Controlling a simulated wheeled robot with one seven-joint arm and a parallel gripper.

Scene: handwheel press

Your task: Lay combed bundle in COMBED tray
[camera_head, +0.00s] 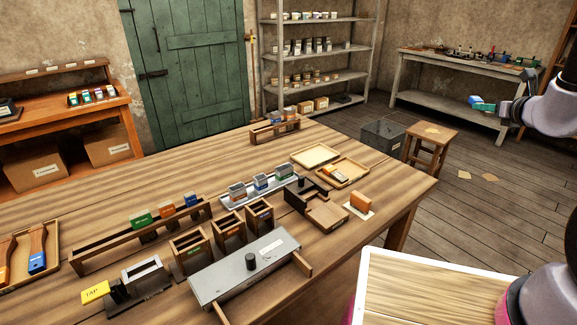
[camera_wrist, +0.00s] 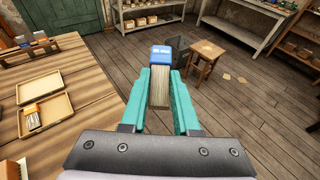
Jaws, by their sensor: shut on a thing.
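My gripper (camera_head: 483,104) is at the upper right of the head view, out over the floor beyond the table's right end. In the wrist view its teal fingers (camera_wrist: 160,80) are shut on a bundle with a blue cap (camera_wrist: 161,54) and pale fibres hanging below. Two shallow wooden trays lie near the table's far right corner: an empty one (camera_head: 315,156) and one (camera_head: 353,168) holding an orange-capped bundle (camera_head: 338,175). Both also show at left in the wrist view, the empty tray (camera_wrist: 48,84) behind the other (camera_wrist: 57,103). I cannot read which is COMBED.
A grey-lidded box (camera_head: 243,267) is nearer. A stool (camera_head: 431,136) and dark bin (camera_head: 383,136) stand beyond the table.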

